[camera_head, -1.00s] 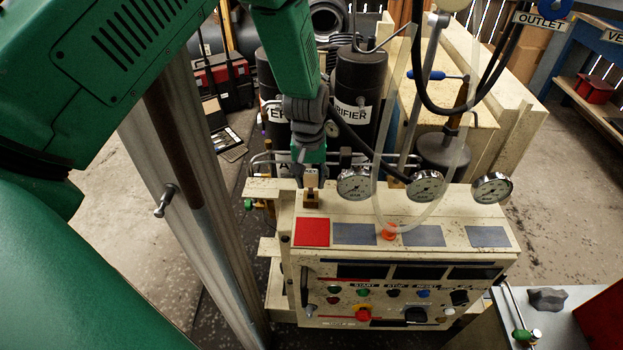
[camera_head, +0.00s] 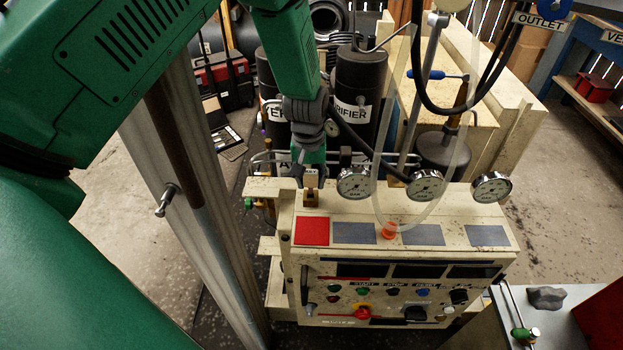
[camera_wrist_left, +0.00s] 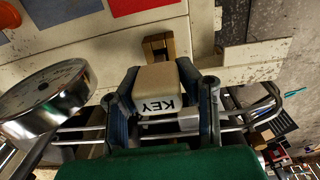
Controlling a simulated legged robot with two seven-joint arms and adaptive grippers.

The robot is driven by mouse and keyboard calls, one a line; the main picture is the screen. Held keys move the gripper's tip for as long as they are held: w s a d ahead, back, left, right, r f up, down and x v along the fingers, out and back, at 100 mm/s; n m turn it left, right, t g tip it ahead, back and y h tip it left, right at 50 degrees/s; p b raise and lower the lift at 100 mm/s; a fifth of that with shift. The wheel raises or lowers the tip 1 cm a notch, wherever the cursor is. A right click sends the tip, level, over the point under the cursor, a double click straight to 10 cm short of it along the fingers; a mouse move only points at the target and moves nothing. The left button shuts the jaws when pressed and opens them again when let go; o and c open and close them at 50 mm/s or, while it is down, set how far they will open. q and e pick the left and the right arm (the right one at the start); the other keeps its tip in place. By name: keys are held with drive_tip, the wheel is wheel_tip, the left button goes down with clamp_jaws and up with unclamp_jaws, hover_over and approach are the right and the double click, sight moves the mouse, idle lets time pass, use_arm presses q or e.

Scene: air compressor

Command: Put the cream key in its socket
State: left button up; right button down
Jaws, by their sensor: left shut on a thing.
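The cream key (camera_wrist_left: 159,88), a block marked KEY, is held between the two fingers of my left gripper (camera_wrist_left: 162,100) in the left wrist view. In the head view the key (camera_head: 311,181) shows small below my left gripper (camera_head: 308,172), at the top left of the cream control panel (camera_head: 455,205). A brown socket block (camera_head: 311,198) sits on the panel top directly under the key. In the left wrist view the socket (camera_wrist_left: 158,46) shows just beyond the key. I cannot tell whether the key has entered it. My right gripper is not in view.
Pressure gauges (camera_head: 355,183) stand along the panel's back edge, one close to the gripper in the left wrist view (camera_wrist_left: 45,98). A red square (camera_head: 312,231) lies in front of the socket. Dark cylinders (camera_head: 360,90) and a hose (camera_head: 375,155) are behind.

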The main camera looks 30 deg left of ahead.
sight(310, 171)
use_arm(q)
drive_tip(key=shift+f+b, duration=0.65)
drive_tip(key=shift+f, duration=0.8)
idle(0.5)
drive_tip(key=o, duration=1.2)
drive_tip(key=shift+o, duration=0.2)
drive_tip(key=shift+r, duration=0.1)
drive_tip(key=shift+r, duration=0.25)
drive_tip(key=r, duration=1.1)
drive_tip(key=shift+s+a+r, duration=0.1)
drive_tip(key=shift+a, duration=0.1)
